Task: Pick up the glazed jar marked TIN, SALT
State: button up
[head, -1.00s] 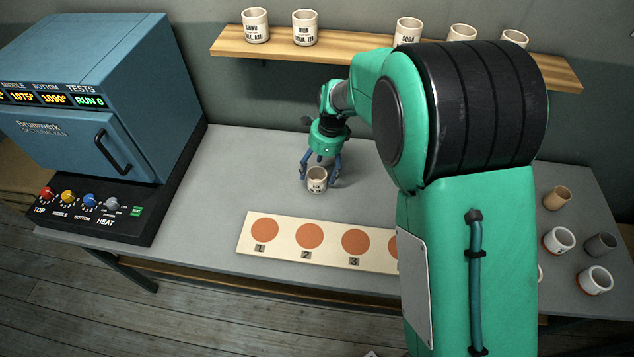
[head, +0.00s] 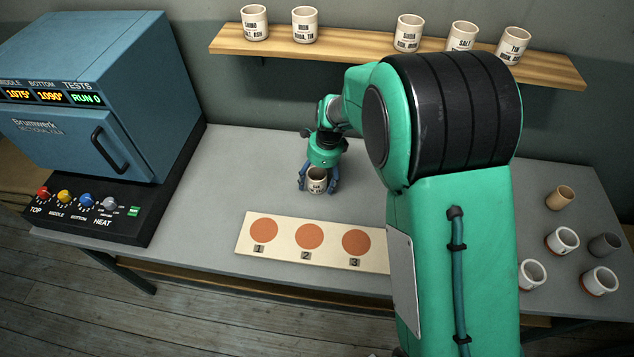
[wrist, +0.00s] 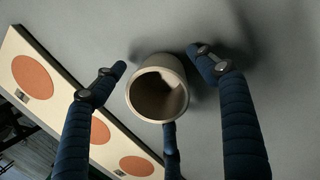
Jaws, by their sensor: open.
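A small pale jar (head: 317,181) with dark lettering stands upright on the grey bench; its label is too small to read surely. My gripper (head: 317,187) is open and comes down from above, with its fingers around this jar. In the wrist view the jar's open mouth (wrist: 158,88) faces the camera and its inside is dark and empty. The blue fingers of my gripper (wrist: 165,85) stand apart on different sides of it, and gaps show between the jar and the left and right fingers.
A wooden shelf (head: 345,40) behind holds several labelled jars. A cream board (head: 283,243) with numbered orange discs lies in front of the jar. A blue kiln (head: 130,80) stands at left. Several cups, including a tan one (head: 560,197), stand at right.

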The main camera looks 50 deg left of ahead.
aim_at(317, 172)
dwell(0.4)
jog(key=c, duration=1.3)
jog(key=shift+r, duration=0.2)
jog(key=shift+r, duration=0.25)
notch_tip(317, 172, up, 3)
jog(key=shift+f+p, duration=0.1)
jog(key=shift+p, duration=0.55)
jog(key=s+d, duration=0.2)
jog(key=d, duration=0.2)
jog(key=s+d+r+p, duration=0.1)
jog(key=s+d, duration=0.1)
jog(key=d, duration=0.3)
jog(key=s+d+p, duration=0.1)
jog(key=s+d, duration=0.2)
jog(key=d, duration=0.2)
jog(key=shift+d+r, duration=0.2)
